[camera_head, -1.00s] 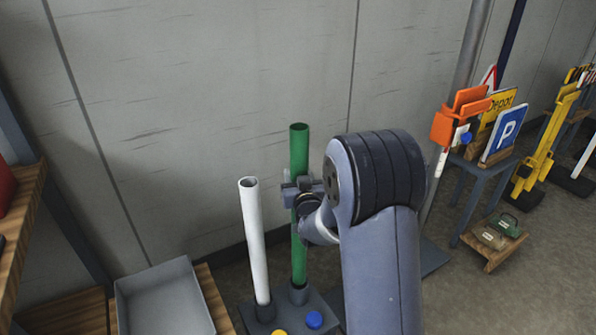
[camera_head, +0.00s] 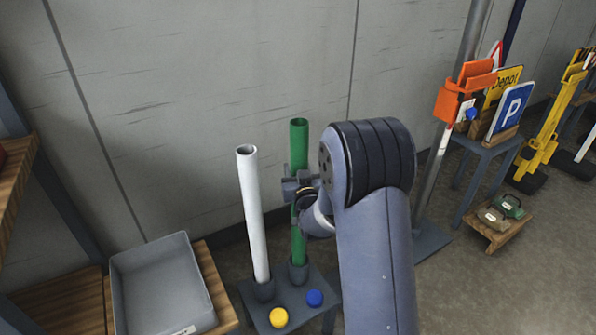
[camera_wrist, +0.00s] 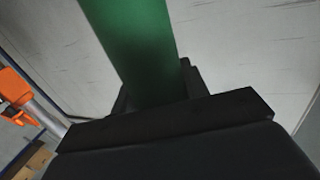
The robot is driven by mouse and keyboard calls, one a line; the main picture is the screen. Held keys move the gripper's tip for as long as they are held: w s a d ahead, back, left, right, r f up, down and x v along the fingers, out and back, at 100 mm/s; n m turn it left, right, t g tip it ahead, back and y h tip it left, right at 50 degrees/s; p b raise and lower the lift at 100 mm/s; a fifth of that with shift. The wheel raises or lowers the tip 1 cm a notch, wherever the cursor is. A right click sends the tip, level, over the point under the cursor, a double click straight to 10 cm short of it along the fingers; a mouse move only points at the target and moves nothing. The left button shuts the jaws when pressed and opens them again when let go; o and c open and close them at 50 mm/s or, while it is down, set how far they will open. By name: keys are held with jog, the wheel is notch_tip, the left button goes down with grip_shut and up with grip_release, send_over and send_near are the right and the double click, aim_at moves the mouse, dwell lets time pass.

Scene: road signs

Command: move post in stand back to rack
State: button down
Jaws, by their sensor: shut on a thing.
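A green post (camera_head: 298,145) stands upright, its lower end at a socket of a dark grey rack (camera_head: 246,293); I cannot tell how deep it sits. My gripper (camera_head: 297,190) is shut on the green post at about mid-height. In the wrist view the green post (camera_wrist: 148,50) rises between the dark jaws (camera_wrist: 155,105). A white post (camera_head: 254,215) stands beside it to the left, in another socket of the rack, leaning slightly. My arm hides what lies just right of the green post.
A yellow knob (camera_head: 278,317) and a blue knob (camera_head: 315,298) are on the rack's front. A grey tray (camera_head: 160,270) lies to the left. An orange holder (camera_head: 462,95) is on a metal pole at right, near a parking sign (camera_head: 511,112). The wall is close behind.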

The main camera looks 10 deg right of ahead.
jog(key=shift+f+b, duration=1.4)
jog(key=shift+b, duration=0.1)
jog(key=shift+f+b, duration=0.2)
jog(key=shift+b, duration=0.15)
jog(key=c, duration=1.2)
grip_release()
jog(key=o, duration=0.5)
jog(key=shift+f, duration=0.15)
jog(key=s, duration=1)
jog(key=shift+s, duration=0.4)
jog(key=shift+w, duration=0.1)
